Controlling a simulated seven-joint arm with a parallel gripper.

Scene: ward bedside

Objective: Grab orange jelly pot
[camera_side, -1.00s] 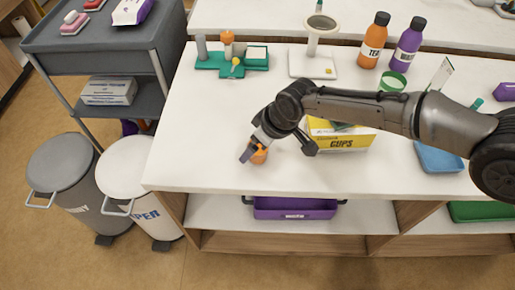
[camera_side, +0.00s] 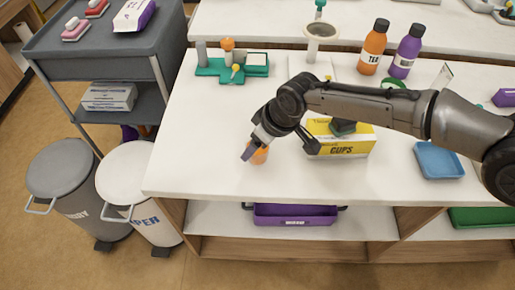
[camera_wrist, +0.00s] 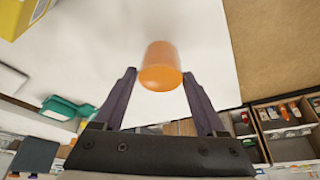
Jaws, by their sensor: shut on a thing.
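The orange jelly pot (camera_side: 259,156) is a small orange cylinder at the front left of the white bedside counter. My gripper (camera_side: 253,149) is shut on it, with the dark fingers partly covering it in the side view. In the wrist view the pot (camera_wrist: 160,66) sits between my two purple-grey fingertips (camera_wrist: 160,77), one on each side. I cannot tell whether its base touches the counter.
A blue tray (camera_side: 438,161) lies further right. A green holder (camera_side: 231,68) and orange (camera_side: 373,50) and purple (camera_side: 407,54) bottles stand behind. The counter's front left is clear.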

